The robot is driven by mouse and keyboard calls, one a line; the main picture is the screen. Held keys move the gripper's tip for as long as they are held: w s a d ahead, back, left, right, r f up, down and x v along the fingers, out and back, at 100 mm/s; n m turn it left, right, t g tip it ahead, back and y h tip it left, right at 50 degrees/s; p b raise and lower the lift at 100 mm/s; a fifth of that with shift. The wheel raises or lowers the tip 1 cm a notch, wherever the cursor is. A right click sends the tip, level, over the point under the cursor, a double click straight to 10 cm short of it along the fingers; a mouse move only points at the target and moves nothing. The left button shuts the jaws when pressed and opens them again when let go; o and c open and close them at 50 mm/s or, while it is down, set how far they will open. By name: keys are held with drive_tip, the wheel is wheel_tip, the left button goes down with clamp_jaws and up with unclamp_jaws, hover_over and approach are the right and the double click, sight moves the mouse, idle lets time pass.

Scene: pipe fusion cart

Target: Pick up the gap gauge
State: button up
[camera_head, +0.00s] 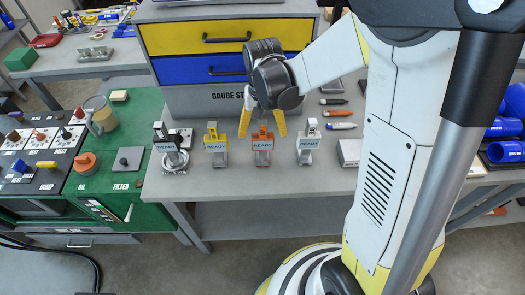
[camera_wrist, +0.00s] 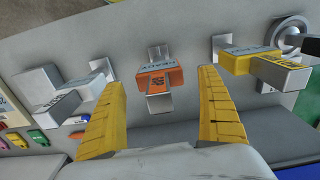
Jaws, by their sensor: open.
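Several small gauges with READY labels stand in a row on the grey bench; I cannot tell by name which is the gap gauge. The orange gauge (camera_head: 263,146) is straight below my gripper (camera_head: 263,133). In the wrist view, the orange gauge (camera_wrist: 159,79) shows between the two yellow fingers of my gripper (camera_wrist: 161,80), beyond their tips. My gripper is open and empty, with its fingers pointing down. A yellow gauge (camera_head: 215,144) stands to the left and a pale grey gauge (camera_head: 308,142) to the right. A silver gauge (camera_head: 170,150) with a ring stands at the far left.
A drawer cabinet (camera_head: 226,50) with yellow and blue drawers stands behind the row. Markers (camera_head: 340,126) lie to the right, near a white box (camera_head: 349,152). A green cart (camera_head: 140,210) adjoins on the left. The bench's front strip (camera_head: 240,187) is clear.

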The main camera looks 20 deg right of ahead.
drive_tip(key=shift+f, duration=0.7)
drive_tip(key=shift+r, duration=0.1)
drive_tip(key=c, duration=1.5)
wheel_tip(320, 180, up, 10)
drive_tip(key=p, duration=0.3)
drive_tip(key=o, duration=0.4)
drive_tip(key=shift+c, duration=0.3)
